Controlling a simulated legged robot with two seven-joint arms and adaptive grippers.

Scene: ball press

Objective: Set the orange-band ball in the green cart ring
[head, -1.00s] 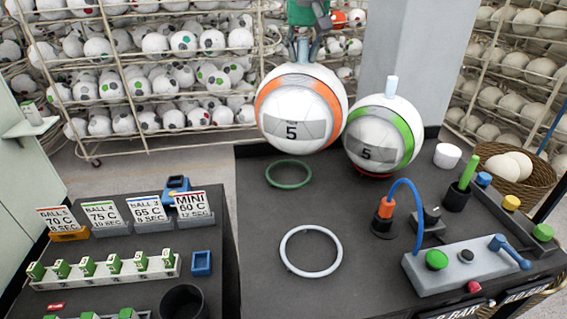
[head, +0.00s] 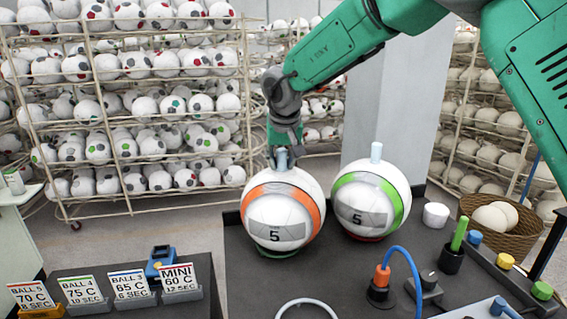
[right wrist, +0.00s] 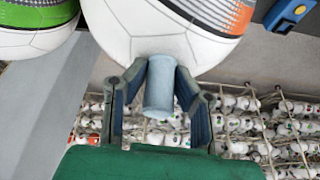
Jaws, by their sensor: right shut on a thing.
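The orange-band ball (head: 283,212) is white with a grey "5" panel and a pale blue peg (head: 282,160) on top. It sits upright over the green cart ring (head: 275,252), whose edge shows just under it; I cannot tell if it bears fully on the ring. My right gripper (head: 284,152) is above the ball, shut on its peg. In the right wrist view the fingers (right wrist: 160,88) flank the peg (right wrist: 159,85). My left gripper is not in view.
A green-band ball (head: 370,203) stands close to the right on a red ring. A white ring (head: 305,303) lies empty in front. An orange-topped post (head: 381,280) with a blue hose and a white cup (head: 436,214) are to the right. Ball racks (head: 130,100) stand behind.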

